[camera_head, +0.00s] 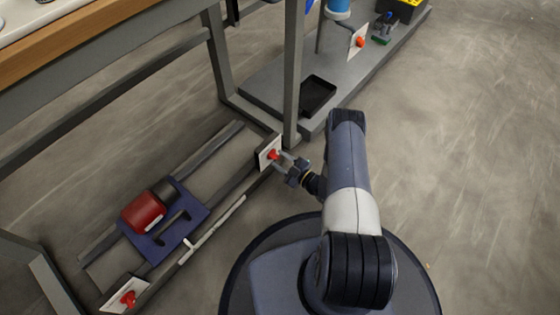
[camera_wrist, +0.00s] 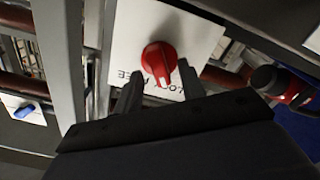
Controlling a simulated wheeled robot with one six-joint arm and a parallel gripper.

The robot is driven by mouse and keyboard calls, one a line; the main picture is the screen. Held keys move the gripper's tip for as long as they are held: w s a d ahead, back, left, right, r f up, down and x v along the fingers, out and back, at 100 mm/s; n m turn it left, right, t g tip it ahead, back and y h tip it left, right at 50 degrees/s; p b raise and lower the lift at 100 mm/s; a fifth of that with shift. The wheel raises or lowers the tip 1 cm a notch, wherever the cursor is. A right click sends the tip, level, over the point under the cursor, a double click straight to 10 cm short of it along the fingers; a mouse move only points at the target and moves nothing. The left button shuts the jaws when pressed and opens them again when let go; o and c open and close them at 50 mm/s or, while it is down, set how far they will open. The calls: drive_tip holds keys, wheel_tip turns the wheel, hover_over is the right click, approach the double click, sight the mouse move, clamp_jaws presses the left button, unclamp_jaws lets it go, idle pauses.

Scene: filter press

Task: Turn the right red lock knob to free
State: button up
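The right red lock knob (camera_head: 272,154) sits on a white plate on the low frame, beside the table leg. In the wrist view the knob (camera_wrist: 160,60) is upright on its white label plate (camera_wrist: 195,32), with a white mark at its lower end. Upside-down lettering, partly hidden, shows below it. My gripper (camera_head: 288,161) is right at the plate. In the wrist view my gripper's fingers (camera_wrist: 160,90) are spread apart, one on each side of the knob's lower end. I cannot tell whether they touch it.
A left red knob (camera_head: 128,298) is at the frame's near end. A red cylinder (camera_head: 143,213) on a blue plate (camera_head: 160,243) lies between rails. A grey table leg (camera_head: 293,75) stands close to the knob. Open floor (camera_head: 460,170) lies to the right.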

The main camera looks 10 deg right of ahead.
drive_tip(key=shift+w+a, duration=0.2)
drive_tip(key=shift+w, duration=0.05)
drive_tip(key=shift+c, duration=0.4)
clamp_jaws()
